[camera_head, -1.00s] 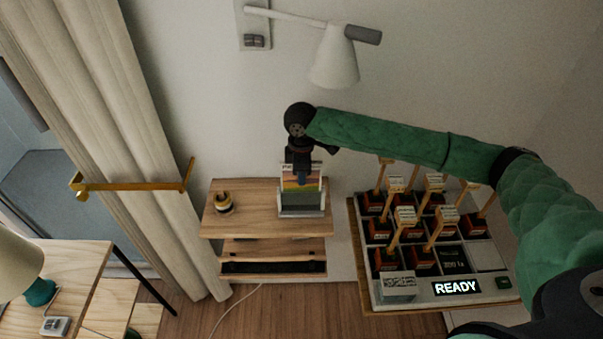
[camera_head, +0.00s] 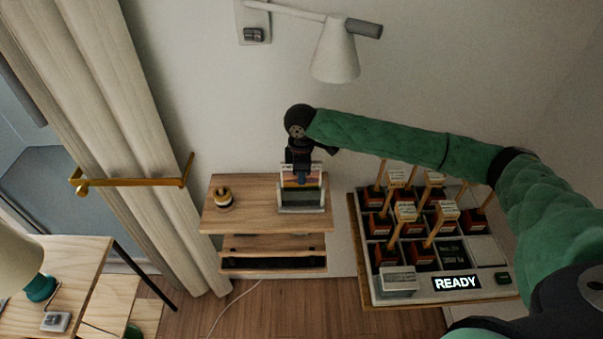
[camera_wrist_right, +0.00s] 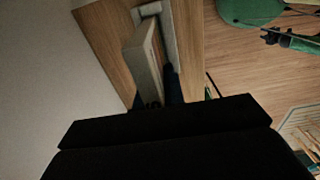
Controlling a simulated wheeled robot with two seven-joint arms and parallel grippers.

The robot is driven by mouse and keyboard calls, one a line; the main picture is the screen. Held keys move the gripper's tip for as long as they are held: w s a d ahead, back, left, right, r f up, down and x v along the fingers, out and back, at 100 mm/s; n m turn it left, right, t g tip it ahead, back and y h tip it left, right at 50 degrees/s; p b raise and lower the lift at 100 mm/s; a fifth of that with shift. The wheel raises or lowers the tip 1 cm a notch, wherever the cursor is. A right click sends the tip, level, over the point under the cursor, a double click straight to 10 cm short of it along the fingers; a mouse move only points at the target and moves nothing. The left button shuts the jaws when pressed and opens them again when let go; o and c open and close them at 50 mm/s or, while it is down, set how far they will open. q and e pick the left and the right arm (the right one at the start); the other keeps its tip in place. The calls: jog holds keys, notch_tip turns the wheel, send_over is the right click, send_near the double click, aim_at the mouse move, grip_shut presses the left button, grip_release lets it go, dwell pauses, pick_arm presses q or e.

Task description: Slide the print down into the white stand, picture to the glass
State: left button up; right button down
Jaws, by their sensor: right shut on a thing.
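My right gripper (camera_head: 302,166) points down over the wooden shelf and is shut on the top of the print (camera_head: 301,180). The print is upright, with a coloured picture facing the head camera. The white stand (camera_head: 301,210) is on the shelf's right part, with a dark glass front. The print's lower part is hidden behind that front, so how deep it sits cannot be told. In the right wrist view the stand (camera_wrist_right: 152,11) shows pale at the top, beyond the dark gripper. My left gripper is out of view.
A small striped pot (camera_head: 223,199) stands left on the shelf (camera_head: 254,221). A tray (camera_head: 430,295) of several slotted blocks with wooden sticks and a READY display is at right. A lamp (camera_head: 336,55) hangs above; a brass rail (camera_head: 135,182) is at left.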

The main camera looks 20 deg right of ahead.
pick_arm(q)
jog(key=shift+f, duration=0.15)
pick_arm(e)
jog(key=shift+f, duration=0.9)
jog(key=c, duration=1.4)
grip_release()
